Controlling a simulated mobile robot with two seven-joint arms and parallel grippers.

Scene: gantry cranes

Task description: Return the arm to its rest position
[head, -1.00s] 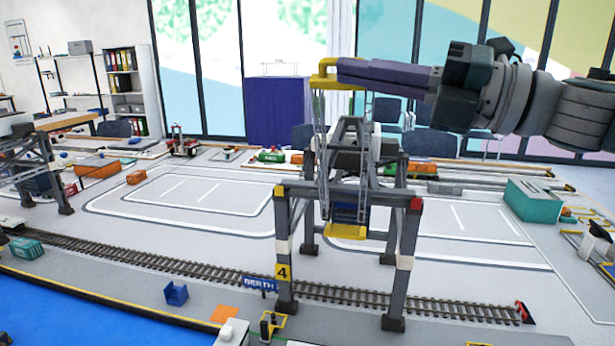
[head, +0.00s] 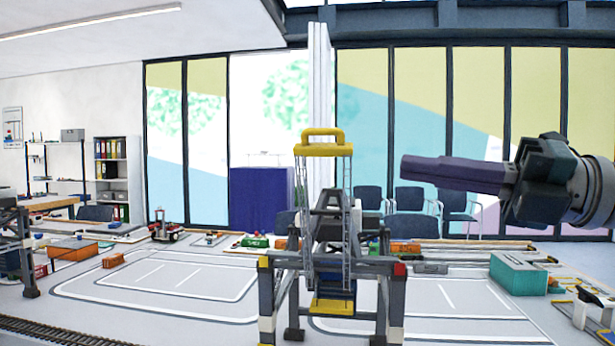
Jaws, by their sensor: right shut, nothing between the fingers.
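My right gripper (head: 408,170) comes in from the right in the head view. Its purple fingers are together, point left and hold nothing. The handle tops a tall lattice frame that stands upright in the grey crane. A yellow plate (head: 332,306) shows low inside the crane. The crane's feet are partly cut off by the lower edge. My left gripper is not in view.
A teal container (head: 519,274) sits at the right of the table. Another crane (head: 24,255) stands at the left edge, near an orange container (head: 73,249). White-lined yard ground (head: 170,281) lies open left of the crane. Chairs (head: 410,226) stand behind. The air around my right gripper is clear.

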